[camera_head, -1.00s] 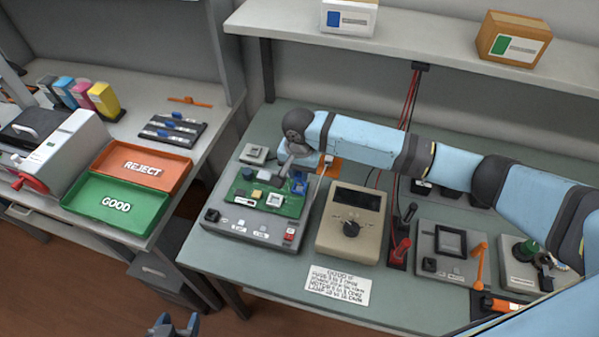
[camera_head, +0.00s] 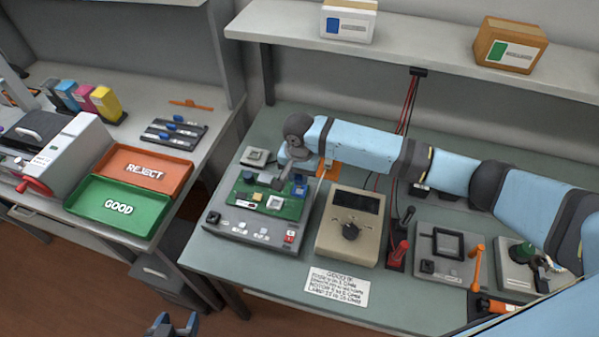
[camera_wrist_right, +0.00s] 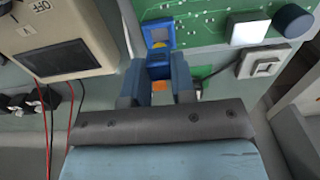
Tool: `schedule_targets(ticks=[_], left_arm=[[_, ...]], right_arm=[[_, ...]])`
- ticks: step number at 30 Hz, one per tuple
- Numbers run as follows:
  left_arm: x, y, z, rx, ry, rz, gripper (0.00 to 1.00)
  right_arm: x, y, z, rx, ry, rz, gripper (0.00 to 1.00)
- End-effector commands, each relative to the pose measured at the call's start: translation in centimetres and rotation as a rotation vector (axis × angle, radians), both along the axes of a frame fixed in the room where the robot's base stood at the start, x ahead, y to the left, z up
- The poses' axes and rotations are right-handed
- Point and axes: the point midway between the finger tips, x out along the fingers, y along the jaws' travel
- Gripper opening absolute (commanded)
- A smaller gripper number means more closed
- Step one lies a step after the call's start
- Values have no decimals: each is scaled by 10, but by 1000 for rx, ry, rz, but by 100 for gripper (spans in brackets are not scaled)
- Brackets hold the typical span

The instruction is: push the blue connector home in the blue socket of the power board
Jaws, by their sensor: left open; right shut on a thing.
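The green power board (camera_head: 238,192) lies on a grey test base, with the blue socket (camera_wrist_right: 156,30) at its edge. My right gripper (camera_wrist_right: 157,75) is shut on the blue connector (camera_wrist_right: 158,66), which is lined up with the socket and meets its near side. How deep the connector sits cannot be told. In the head view my right gripper (camera_head: 285,180) is at the board's upper right, beside the blue socket (camera_head: 299,187); the connector is hardly visible there. My left gripper (camera_head: 176,324) is open and empty, low at the bottom edge, away from the bench.
A beige meter (camera_head: 352,222) with a dark knob stands right of the board, with red and black leads behind it. Grey fixtures (camera_head: 447,252) stand further right. A red REJECT tray (camera_head: 141,171) and green GOOD tray (camera_head: 118,207) are on the left bench. A shelf runs above.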

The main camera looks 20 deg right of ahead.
Motion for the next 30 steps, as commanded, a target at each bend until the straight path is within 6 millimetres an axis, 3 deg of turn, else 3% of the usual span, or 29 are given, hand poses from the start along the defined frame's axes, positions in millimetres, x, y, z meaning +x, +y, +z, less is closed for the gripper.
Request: schedule_targets(ticks=[30], left_arm=[[0,0,5,-1,-3,-1,61]], right_arm=[[0,0,-16,0,0,0,0]])
